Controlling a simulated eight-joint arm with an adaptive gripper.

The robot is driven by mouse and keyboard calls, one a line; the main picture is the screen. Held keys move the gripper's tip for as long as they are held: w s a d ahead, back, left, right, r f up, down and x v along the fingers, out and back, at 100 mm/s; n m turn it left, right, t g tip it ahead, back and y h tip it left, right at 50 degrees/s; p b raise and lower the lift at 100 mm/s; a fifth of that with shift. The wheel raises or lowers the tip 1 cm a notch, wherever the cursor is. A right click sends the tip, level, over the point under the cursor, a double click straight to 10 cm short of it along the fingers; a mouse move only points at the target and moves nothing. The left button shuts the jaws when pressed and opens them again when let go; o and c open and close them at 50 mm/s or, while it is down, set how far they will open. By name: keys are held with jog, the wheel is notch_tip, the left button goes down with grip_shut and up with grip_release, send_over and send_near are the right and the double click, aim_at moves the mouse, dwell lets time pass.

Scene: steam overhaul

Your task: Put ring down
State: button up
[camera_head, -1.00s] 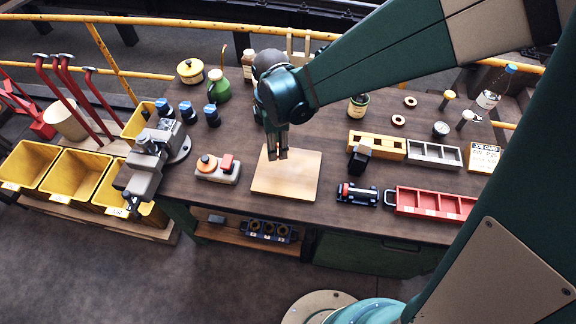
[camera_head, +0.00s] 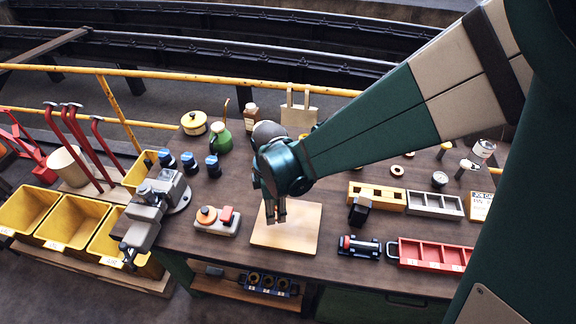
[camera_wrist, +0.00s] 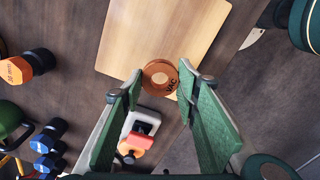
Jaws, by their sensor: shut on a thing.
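My gripper (camera_head: 275,218) points down over the left part of a pale wooden board (camera_head: 300,238). In the wrist view, its green fingers (camera_wrist: 160,82) are shut on a copper-coloured ring (camera_wrist: 158,74) marked "VAC". The ring sits between the fingertips, over the edge of the board (camera_wrist: 150,35). In the head view the fingers hide the ring. I cannot tell whether it touches the board or hangs just above it.
A grey fixture with orange and red parts (camera_head: 215,220) stands left of the board. A small black device (camera_head: 359,247) and a red tray (camera_head: 432,254) lie to the right. A vise (camera_head: 157,205) stands at the left edge.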

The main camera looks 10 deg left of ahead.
aim_at(276, 226)
jog(key=shift+f, duration=1.65)
jog(key=shift+f, duration=0.1)
jog(key=shift+f, duration=1.95)
jog(key=shift+f+b, duration=0.2)
jog(key=shift+b, duration=0.15)
jog(key=o, duration=1)
jog(key=shift+r+p, duration=0.25)
jog(key=shift+p, duration=0.05)
jog(key=shift+r, duration=5.95)
jog(key=shift+d+r, duration=0.1)
